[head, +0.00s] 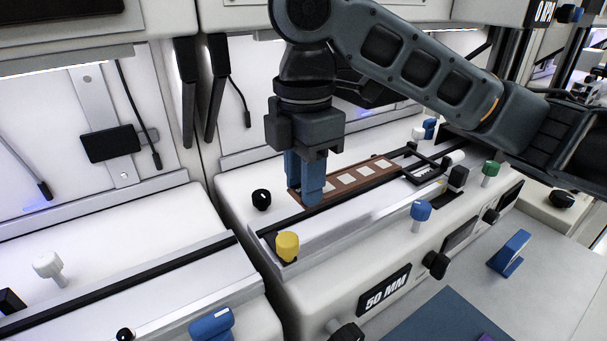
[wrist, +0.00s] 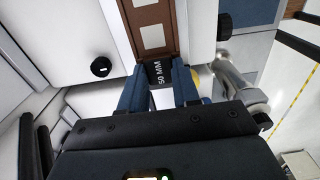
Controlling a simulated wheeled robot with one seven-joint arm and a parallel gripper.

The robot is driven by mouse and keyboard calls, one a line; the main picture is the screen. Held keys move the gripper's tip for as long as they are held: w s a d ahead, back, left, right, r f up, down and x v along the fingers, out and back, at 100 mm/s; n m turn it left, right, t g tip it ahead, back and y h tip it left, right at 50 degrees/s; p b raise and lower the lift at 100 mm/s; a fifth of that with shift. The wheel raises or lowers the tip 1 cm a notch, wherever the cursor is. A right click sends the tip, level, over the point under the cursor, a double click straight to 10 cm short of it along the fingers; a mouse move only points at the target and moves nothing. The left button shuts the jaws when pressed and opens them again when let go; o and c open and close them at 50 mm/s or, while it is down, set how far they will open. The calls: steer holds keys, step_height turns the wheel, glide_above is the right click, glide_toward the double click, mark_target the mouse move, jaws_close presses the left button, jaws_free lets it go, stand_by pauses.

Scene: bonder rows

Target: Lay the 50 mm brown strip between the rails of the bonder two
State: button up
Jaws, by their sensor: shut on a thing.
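The brown strip (head: 356,175) with several pale squares lies along the track of the bonder (head: 320,268) whose front plate reads 50 MM. It lines up with the dark front rail (head: 290,221); I cannot tell whether it rests between the rails or hangs just above. My gripper (head: 312,196) points down at the strip's left end. In the wrist view my gripper (wrist: 158,84) is shut on the strip's dark end tab, marked 50 MM (wrist: 157,72). The brown part of the strip (wrist: 150,16) runs away from the fingers. The fingers hide part of the near end.
A yellow knob (head: 288,246) stands at the front left of the track and a black knob (head: 262,199) behind it. A dark open frame (head: 421,170) sits at the strip's right end. Blue (head: 420,210) and green (head: 490,169) knobs stand to the right. Another bonder is at left.

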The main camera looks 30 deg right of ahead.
steer(key=shift+r, duration=0.1)
steer(key=b, duration=0.2)
glide_above(304, 234)
steer(key=shift+f, duration=2.5)
steer(key=shift+f, duration=0.1)
steer(key=shift+f+b, duration=0.4)
steer(key=shift+f, duration=0.4)
steer(key=shift+f, duration=0.3)
steer(key=o, duration=1.1)
steer(key=shift+r, duration=3.9)
